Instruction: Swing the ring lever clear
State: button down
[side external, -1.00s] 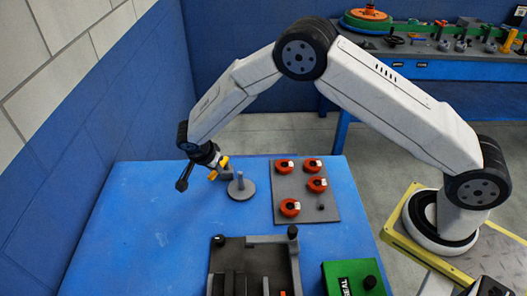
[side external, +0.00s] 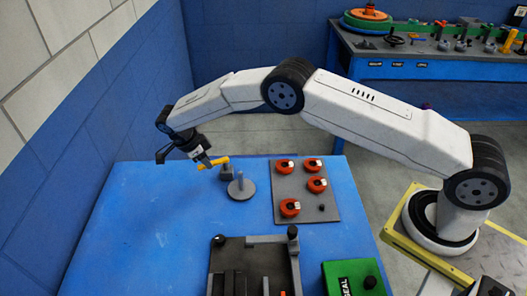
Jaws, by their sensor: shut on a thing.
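The yellow lever (side external: 219,161) lies across the top of a small dark grey post (side external: 226,171) near the back of the blue table. My gripper (side external: 207,161) comes down at a tilt from the upper left and is shut on the left part of the lever. The jaws hide some of the lever, and its ring is too small to make out. A round grey disc (side external: 240,193) with an upright peg stands just in front of the post, apart from the jaws.
To the right lies a grey plate (side external: 304,203) with several red round pieces. A dark fixture (side external: 275,240) and a green box (side external: 352,279) stand at the front. The table's left side is clear, with a blue wall (side external: 100,150) beyond.

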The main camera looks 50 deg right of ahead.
jog(key=shift+d, duration=0.1)
dwell(0.3)
jog(key=c, duration=0.5)
grip_release()
jog(key=shift+v, duration=4)
